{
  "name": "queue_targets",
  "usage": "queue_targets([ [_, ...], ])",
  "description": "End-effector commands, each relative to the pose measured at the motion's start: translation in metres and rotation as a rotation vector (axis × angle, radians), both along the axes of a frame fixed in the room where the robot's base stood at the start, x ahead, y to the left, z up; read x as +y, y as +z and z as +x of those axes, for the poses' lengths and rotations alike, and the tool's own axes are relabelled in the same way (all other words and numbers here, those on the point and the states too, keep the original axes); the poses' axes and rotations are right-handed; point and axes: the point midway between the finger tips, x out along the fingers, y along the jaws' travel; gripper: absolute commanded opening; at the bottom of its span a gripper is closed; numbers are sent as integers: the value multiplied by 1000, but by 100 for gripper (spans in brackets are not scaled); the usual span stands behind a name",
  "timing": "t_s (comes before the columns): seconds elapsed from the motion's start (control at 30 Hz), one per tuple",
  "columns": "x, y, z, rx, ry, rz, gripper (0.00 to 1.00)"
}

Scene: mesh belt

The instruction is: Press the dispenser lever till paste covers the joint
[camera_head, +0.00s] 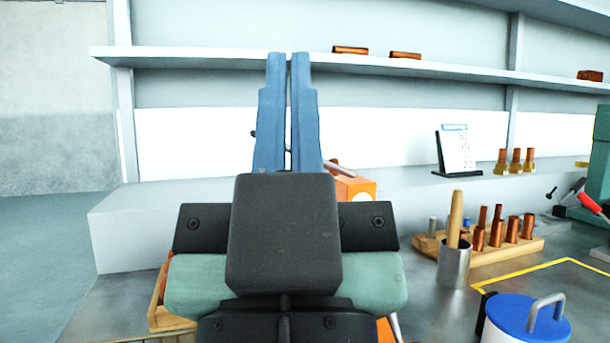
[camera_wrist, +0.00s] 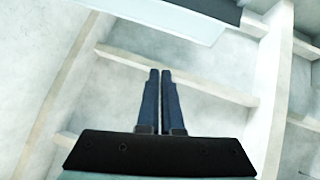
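My gripper (camera_head: 288,58) points upward in the middle of the head view, its two blue fingers side by side with only a thin gap and nothing seen between them. It also shows in the wrist view (camera_wrist: 160,72), with bare wall and shelving beyond. Behind it in the head view is an orange block (camera_head: 356,188), mostly hidden by my gripper. A thin rod (camera_head: 341,166) slants above the block and passes behind the fingers; this may be the dispenser and its lever, but I cannot tell. I cannot make out any paste or joint.
On the right stand a metal cup with a wooden handle (camera_head: 453,265), a wooden rack of copper pieces (camera_head: 510,253) and a blue-lidded pot (camera_head: 525,315). A wooden tray (camera_head: 160,315) is partly hidden at lower left. A shelf (camera_head: 210,57) runs across the back.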

Motion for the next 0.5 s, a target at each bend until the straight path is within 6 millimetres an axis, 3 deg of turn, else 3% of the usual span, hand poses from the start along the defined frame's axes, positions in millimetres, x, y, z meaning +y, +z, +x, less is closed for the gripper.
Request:
queue_targets([
  [0.3, -7, 22, 35, 150, 33, 5, 0],
  [0.5, -13, 27, 61, 287, 69, 13, 0],
])
